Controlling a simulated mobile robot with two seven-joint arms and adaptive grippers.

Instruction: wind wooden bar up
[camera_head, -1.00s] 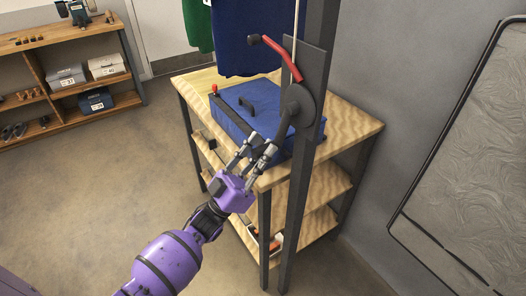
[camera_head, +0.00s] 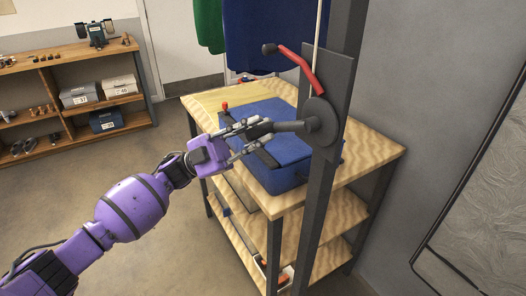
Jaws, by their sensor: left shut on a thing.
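A winch drum (camera_head: 321,122) with a dark plate (camera_head: 343,85) is fixed to a dark post (camera_head: 318,215). Its dark crank arm (camera_head: 290,126) points left from the hub. My left gripper (camera_head: 250,131) comes in from the left and is shut on the crank's outer end, which its fingers partly hide. A red curved lever (camera_head: 301,66) with a dark knob sits above the hub, apart from my gripper. A pale rope (camera_head: 318,30) runs up from the winch out of the picture. The wooden bar is not in view. My right gripper is not in view.
A blue case (camera_head: 285,170) lies on a wooden table (camera_head: 365,152) just behind and below the crank. Blue cloth (camera_head: 265,35) and green cloth (camera_head: 209,25) hang behind. A shelf (camera_head: 55,95) stands at the far left. The floor at left is clear.

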